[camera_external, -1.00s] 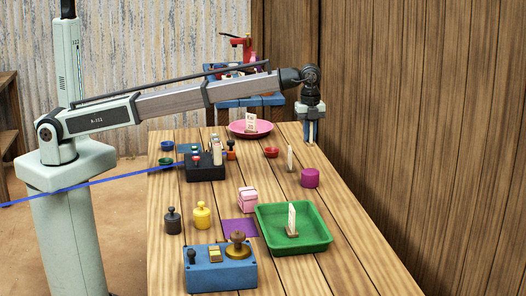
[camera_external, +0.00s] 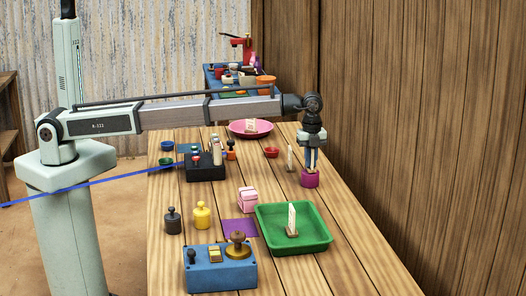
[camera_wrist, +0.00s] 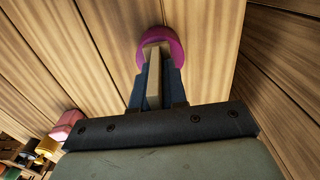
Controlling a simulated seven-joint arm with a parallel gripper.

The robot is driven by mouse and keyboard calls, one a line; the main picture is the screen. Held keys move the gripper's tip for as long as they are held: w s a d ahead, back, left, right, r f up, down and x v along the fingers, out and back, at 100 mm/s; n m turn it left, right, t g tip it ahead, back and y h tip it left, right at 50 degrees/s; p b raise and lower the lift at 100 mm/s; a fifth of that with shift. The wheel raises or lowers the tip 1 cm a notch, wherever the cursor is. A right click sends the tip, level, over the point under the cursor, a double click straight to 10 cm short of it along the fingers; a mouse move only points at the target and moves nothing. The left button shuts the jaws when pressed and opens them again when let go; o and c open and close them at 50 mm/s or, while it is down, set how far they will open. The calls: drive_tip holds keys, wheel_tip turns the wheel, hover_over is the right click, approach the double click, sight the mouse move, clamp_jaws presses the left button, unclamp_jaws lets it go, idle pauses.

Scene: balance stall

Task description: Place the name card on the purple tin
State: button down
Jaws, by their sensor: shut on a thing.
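My gripper (camera_external: 312,165) points straight down over the purple tin (camera_external: 310,181), at the right side of the table. It is shut on a pale name card with a wooden foot. In the wrist view the card (camera_wrist: 153,85) stands edge-on between the dark blue fingers. Its foot lies over the purple tin (camera_wrist: 176,46), roughly across the middle of the top. In the external view the card's foot appears at the tin's top; I cannot tell whether it rests there or hangs just above. The fingers hide much of the card.
Another card (camera_external: 290,158) stands on the table just left of the tin. More cards are in the green tray (camera_external: 325,240) and on the pink plate (camera_external: 235,130), the latter partly behind my arm. A wooden wall rises at right.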

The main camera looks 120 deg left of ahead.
drive_tip(key=shift+f, duration=0.25)
drive_tip(key=c, duration=1.2)
unclamp_jaws()
drive_tip(key=shift+o, duration=0.2)
wheel_tip(320, 180, up, 12)
drive_tip(key=shift+r, duration=0.2)
